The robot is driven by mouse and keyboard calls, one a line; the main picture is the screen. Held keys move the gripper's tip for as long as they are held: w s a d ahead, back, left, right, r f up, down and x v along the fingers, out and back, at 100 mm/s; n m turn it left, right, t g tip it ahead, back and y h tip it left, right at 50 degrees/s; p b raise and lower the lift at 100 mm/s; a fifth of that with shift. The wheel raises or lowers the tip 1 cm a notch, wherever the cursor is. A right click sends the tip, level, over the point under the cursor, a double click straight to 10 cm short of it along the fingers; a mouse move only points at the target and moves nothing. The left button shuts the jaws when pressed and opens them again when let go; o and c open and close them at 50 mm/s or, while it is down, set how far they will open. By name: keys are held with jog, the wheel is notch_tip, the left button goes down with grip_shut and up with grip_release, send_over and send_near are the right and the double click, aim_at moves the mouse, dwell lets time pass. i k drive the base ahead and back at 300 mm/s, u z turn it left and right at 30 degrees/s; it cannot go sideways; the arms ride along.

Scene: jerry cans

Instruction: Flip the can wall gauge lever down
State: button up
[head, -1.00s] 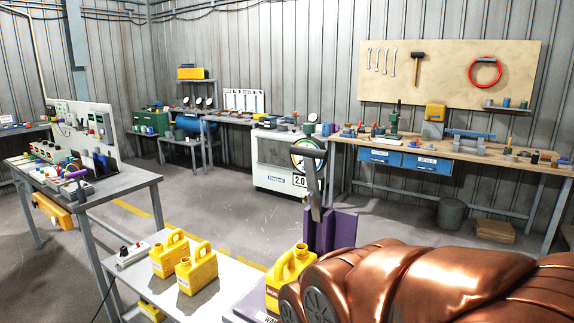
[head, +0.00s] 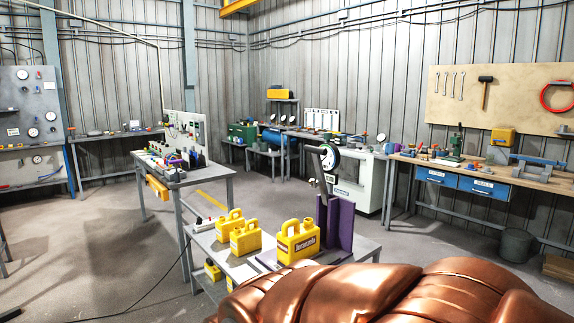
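My copper-coloured arm fills the lower right foreground. My gripper is not visible.
Two smaller yellow cans (head: 244,238) stand on the low table (head: 205,240) to the left. A cluttered grey table (head: 192,177) is behind left. A wooden workbench (head: 540,177) with blue drawers is at the right. Floor at the left is open, crossed by a black cable (head: 130,310).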

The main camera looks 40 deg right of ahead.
aim_at(316, 152)
jog(key=z, duration=0.6)
jog(key=i, duration=0.45)
jog(key=z, duration=0.45)
